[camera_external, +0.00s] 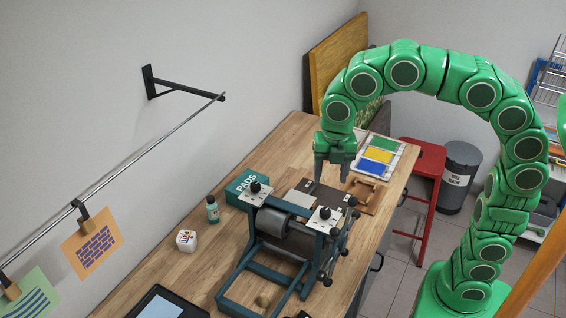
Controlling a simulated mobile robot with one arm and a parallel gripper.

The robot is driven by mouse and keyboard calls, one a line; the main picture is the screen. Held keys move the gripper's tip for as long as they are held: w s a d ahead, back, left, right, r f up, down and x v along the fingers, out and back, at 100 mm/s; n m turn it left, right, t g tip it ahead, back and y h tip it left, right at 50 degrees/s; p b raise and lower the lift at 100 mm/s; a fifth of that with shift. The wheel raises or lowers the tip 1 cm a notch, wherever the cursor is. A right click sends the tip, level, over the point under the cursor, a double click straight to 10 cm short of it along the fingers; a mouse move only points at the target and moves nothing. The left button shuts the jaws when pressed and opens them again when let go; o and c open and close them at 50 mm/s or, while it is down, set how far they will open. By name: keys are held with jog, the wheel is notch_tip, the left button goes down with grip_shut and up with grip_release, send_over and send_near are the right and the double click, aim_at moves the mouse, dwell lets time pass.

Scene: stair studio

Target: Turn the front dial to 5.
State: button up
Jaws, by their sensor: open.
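A teal press with grey rollers (288,238) stands on the wooden workbench. It carries two black dials on white scale plates: one dial (325,212) on the right end, towards the bench's open edge, and one dial (255,187) on the left end, towards the wall. The scale numbers and dial settings are too small to read. My gripper (332,180) points down with its fingers apart and empty. In the picture it is above the right dial and apart from both dials, over the far part of the press.
An ink tray (398,163) lies behind my gripper. A red stool (422,160) stands beyond the bench edge. A rail (130,165) with hanging prints crosses the left side.

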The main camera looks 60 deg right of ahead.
aim_at(325, 211)
jog(key=shift+w+f, duration=0.1)
jog(key=shift+f, duration=5.85)
jog(key=shift+a, duration=0.1)
jog(key=shift+c, duration=0.3)
jog(key=c, duration=1)
jog(key=shift+m, duration=0.3)
